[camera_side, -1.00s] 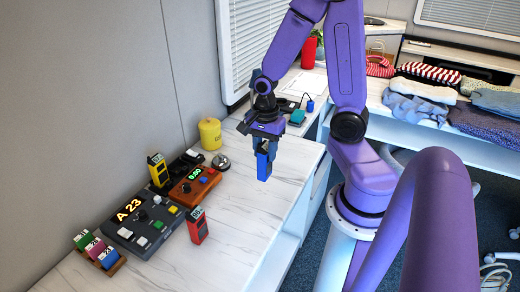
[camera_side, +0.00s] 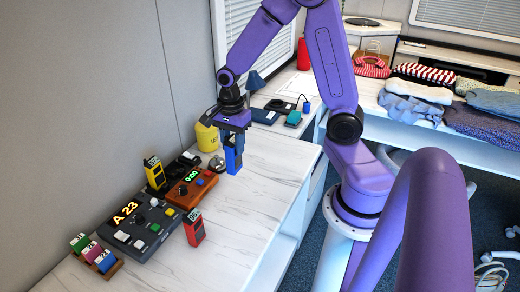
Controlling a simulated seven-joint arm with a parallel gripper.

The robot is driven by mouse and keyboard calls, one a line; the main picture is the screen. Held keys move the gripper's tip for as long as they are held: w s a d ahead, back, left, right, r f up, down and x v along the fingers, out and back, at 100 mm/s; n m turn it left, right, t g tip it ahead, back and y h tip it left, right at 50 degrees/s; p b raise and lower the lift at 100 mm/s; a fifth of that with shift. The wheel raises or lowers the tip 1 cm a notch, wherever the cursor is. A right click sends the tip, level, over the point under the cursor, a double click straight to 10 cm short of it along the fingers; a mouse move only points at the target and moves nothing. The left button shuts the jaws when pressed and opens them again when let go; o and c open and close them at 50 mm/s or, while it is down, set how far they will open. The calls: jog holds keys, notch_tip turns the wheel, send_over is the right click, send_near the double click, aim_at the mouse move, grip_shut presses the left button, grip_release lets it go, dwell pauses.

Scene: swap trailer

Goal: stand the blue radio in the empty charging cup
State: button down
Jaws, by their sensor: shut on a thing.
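My gripper (camera_side: 235,135) is shut on the blue radio (camera_side: 234,160) and holds it upright. It hangs over the white counter, right of the silver bell; whether its bottom clears the counter is hard to tell. A black charger (camera_side: 188,158) lies near the wall behind the brown box, partly hidden by it. A yellow radio (camera_side: 155,172) stands upright at its left end. The empty cup seems to be at the charger's right end, but its opening is not clear. A red radio (camera_side: 194,229) stands on the counter nearer the camera.
A brown box with a green display (camera_side: 190,188) and a dark "A 23" console (camera_side: 138,228) lie along the wall. A silver bell (camera_side: 217,163) and a yellow canister (camera_side: 206,138) stand near the charger. A card rack (camera_side: 96,256) is at front left. The counter's right part is clear.

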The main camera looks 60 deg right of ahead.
jog(key=w+f, duration=0.3)
jog(key=w, duration=1)
jog(key=w+f, duration=0.2)
jog(key=w, duration=1.1)
jog(key=shift+w+d+f, duration=0.1)
jog(key=shift+d+f, duration=0.1)
jog(key=shift+f, duration=1.15)
jog(key=shift+w+d+f, duration=0.1)
jog(key=shift+d+f, duration=0.05)
jog(key=shift+f, duration=1.2)
jog(key=shift+f, duration=0.6)
jog(key=c, duration=1)
grip_release()
notch_tip(320, 180, up, 11)
